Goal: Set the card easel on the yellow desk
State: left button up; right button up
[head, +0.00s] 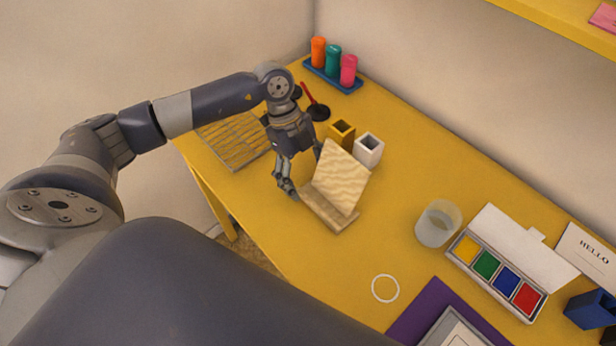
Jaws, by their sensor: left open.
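The card easel (340,179), a pale wooden board leaning on a flat wooden foot, stands upright on the yellow desk (290,251) left of the desk's middle. My left gripper (301,180) points down at the easel's left side. Its jaws are open, with one finger near the foot's left end and the other partly hidden behind the board. I cannot tell whether a finger touches the easel. My right gripper is not in view.
A yellow holder (341,132) and a white holder (368,150) stand close behind the easel. A wire rack (234,140) lies to the left. A cup (438,224), an inkpad box (500,268) and a purple mat (424,303) are to the right. A white ring (385,289) marks the front.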

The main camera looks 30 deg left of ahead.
pick_arm(q)
jog(key=v, duration=1.1)
jog(key=shift+a, duration=0.1)
